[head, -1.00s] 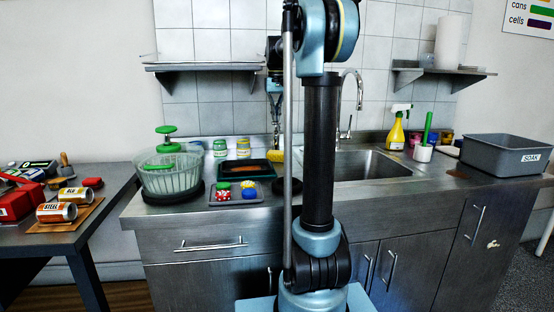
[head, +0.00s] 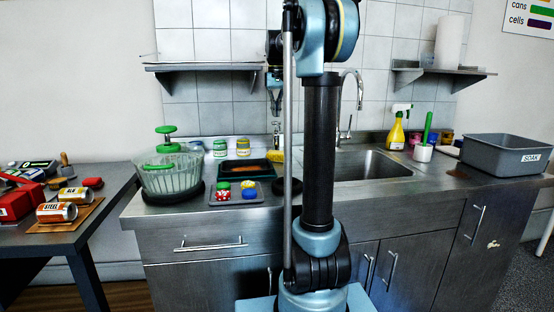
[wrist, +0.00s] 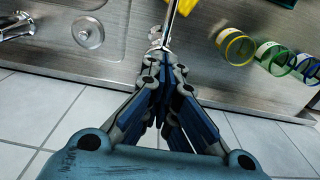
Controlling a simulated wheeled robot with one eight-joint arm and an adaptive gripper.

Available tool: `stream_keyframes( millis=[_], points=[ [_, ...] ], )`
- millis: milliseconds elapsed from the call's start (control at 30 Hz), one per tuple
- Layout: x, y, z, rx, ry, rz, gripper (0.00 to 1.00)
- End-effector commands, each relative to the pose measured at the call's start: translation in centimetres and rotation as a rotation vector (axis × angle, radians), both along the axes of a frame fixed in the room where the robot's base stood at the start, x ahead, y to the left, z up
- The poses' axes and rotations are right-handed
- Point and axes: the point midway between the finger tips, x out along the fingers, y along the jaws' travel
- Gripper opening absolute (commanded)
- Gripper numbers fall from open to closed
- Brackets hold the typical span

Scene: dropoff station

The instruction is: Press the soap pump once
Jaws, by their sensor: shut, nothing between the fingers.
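The soap pump (head: 276,129) shows in the head view as a slim metal piece at the back of the counter, left of the sink and partly beside my arm's rod. My gripper (head: 275,110) hangs upright above it, pointing down, with a small gap to its top. In the wrist view the shut, empty fingertips (wrist: 158,58) are close to the pump's metal spout (wrist: 172,22), which runs to the top edge. The fingers hide part of the pump, and the wrist view does not show the height between them.
Jars with yellow and green lids (head: 243,147) stand left of the pump. A yellow object (head: 276,156) lies in front of it. The faucet (head: 350,100) and sink (head: 365,166) are to the right. A shelf (head: 205,67) is above left. A tiled wall is behind.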

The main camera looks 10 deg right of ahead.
Motion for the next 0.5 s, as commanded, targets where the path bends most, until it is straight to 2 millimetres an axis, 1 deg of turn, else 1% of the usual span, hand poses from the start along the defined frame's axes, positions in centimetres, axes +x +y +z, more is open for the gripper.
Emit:
stream_keyframes(
  millis=[167, 500],
  points=[
    [0.0, 0.0, 1.1, 0.0, 0.0, 0.0, 0.0],
    [0.0, 0.0, 3.8, 0.0, 0.0, 0.0, 0.0]
  ],
)
